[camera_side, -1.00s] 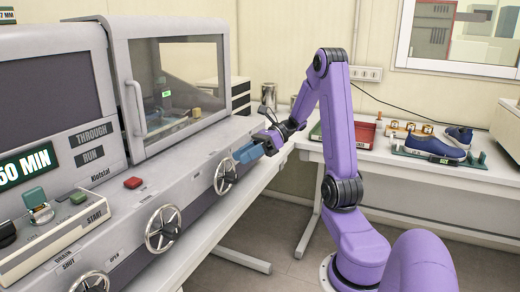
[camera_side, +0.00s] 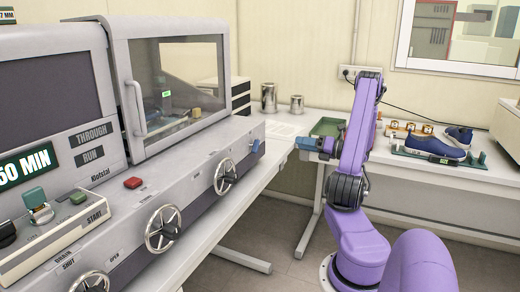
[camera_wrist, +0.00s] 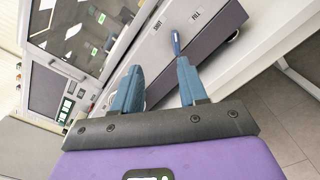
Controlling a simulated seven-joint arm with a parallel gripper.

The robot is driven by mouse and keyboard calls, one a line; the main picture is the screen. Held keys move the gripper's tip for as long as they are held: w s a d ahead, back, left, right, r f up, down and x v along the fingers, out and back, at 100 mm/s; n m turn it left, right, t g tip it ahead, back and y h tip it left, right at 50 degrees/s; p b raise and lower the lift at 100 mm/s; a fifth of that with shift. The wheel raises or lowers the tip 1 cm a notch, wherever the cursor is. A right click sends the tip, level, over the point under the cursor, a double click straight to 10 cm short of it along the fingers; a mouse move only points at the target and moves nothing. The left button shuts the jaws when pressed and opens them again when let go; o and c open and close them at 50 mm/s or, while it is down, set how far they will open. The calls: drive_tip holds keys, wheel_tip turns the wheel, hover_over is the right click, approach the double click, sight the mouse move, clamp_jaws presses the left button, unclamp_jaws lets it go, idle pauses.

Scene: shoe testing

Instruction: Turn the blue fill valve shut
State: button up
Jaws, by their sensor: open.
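The blue fill valve is a small blue lever (camera_side: 256,146) at the right end of the machine's front panel in the side view. In the wrist view the lever (camera_wrist: 176,42) stands beyond my fingers, near the FILL label (camera_wrist: 197,14) and another label that seems to read SHUT. I cannot tell from its angle whether the valve is shut. My gripper (camera_side: 300,143) is to the right of the lever, apart from it. In the wrist view its two blue-grey fingers (camera_wrist: 159,66) are spread with nothing between them.
Spoked handwheels (camera_side: 225,177) (camera_side: 162,229) stick out along the panel, left of the lever. Open floor lies between machine and table.

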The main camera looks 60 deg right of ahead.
wheel_tip(320, 180, down, 4)
approach(254, 146)
drive_tip(key=w, duration=0.7)
drive_tip(key=shift+w+d+f, duration=0.3)
drive_tip(key=shift+w+f, duration=0.05)
drive_tip(key=shift+w, duration=0.05)
clamp_jaws()
